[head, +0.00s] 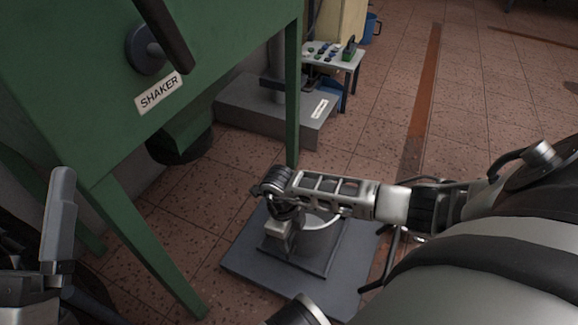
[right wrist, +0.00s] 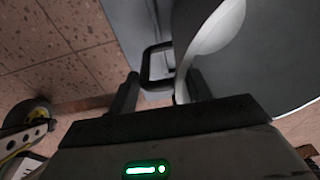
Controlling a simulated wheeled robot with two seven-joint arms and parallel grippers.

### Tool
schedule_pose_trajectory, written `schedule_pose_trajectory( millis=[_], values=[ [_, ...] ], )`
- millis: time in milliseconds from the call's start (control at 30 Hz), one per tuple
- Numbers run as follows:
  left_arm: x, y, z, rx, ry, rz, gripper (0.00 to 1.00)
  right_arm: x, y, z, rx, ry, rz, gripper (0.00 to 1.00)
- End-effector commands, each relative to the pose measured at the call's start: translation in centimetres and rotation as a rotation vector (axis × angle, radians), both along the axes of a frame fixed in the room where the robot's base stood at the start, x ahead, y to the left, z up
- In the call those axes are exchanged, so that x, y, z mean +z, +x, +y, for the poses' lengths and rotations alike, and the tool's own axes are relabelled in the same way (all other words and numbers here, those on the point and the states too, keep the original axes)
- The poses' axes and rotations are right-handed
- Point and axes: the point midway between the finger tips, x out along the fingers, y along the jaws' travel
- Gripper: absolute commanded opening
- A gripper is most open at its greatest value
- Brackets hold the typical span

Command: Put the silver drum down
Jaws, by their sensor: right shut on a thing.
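The silver drum (head: 322,222) is mostly hidden behind my right arm in the head view; a pale curved rim shows beside the gripper. In the right wrist view its smooth grey curved side (right wrist: 250,70) fills the upper right, close to the fingers. My right gripper (head: 283,228) points down and is shut on the drum; in the right wrist view the fingers (right wrist: 163,92) are near its edge and a dark loop handle. The drum is over a grey low platform (head: 240,262); I cannot tell whether it touches it. My left gripper (head: 60,215) shows only partly at the left edge.
A green shaker stand (head: 215,50) with thin legs stands close on the left. A grey machine base (head: 255,108) sits behind it. A small white table (head: 335,58) with small items stands farther back. Tiled floor (head: 480,90) is open at the upper right.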

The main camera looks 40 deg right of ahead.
Motion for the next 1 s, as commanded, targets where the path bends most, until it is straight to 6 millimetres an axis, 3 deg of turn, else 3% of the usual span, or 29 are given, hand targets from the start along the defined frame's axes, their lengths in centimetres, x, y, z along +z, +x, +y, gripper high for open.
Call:
schedule_pose_trajectory(
  millis=[233, 267, 300, 333, 667, 767, 1000],
  values=[
    [0.2, -0.1, 0.0, 0.001, 0.004, -0.026, 1.0, -0.2, 0.1, 0.0, 0.0, -0.001, -0.003, 0.06],
    [0.3, -0.1, 0.0, 0.001, 0.004, -0.028, 1.0, -0.2, 0.0, 0.0, 0.001, 0.001, -0.001, 0.58],
    [0.3, -0.1, 0.0, 0.001, 0.004, -0.027, 1.0, -0.2, 0.0, 0.0, 0.0, 0.0, -0.001, 0.69],
    [0.3, -0.1, 0.0, 0.001, 0.004, -0.027, 1.0, -0.2, 0.0, 0.0, 0.0, 0.0, 0.0, 0.71],
    [0.5, -0.1, 0.0, -0.003, 0.001, -0.016, 1.0, 0.3, 0.0, 0.0, 0.0, 0.0, 0.0, 0.71],
    [-0.6, 0.3, 0.0, -0.006, -0.021, 0.094, 1.0, 1.6, 0.2, 0.1, 0.002, 0.001, -0.003, 0.71],
    [-4.7, 0.1, -0.2, -0.043, -0.11, 0.47, 1.0, 6.9, 0.7, 0.4, 0.001, 0.001, -0.003, 0.71]
  ],
)
